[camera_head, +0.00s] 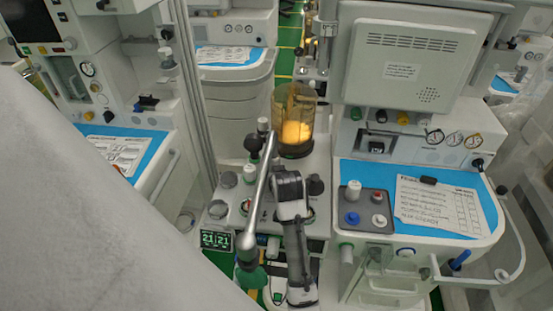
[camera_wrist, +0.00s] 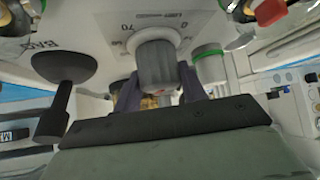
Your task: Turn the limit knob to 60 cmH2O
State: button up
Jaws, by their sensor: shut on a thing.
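The limit knob (camera_wrist: 157,64) is a grey ribbed cylinder in the upper middle of the wrist view. It sits on a light panel, with "70" printed to its left and a "0" to its right. My gripper (camera_wrist: 158,84) has its dark fingers on either side of the knob, closed on it. The knob's pointer and the set value are not readable. In the head view my dark wrist hangs over the machine's front, and the knob cannot be made out there.
A black bag switch (camera_wrist: 63,72) stands left of the knob in the wrist view. In the head view, a long metal bag arm (camera_head: 258,195) rises close left of my arm, and an amber-lit canister (camera_head: 295,115) stands behind. A display (camera_head: 215,240) reads 21 and 21.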

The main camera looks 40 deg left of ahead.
jog(key=shift+m, duration=0.3)
jog(key=o, duration=1)
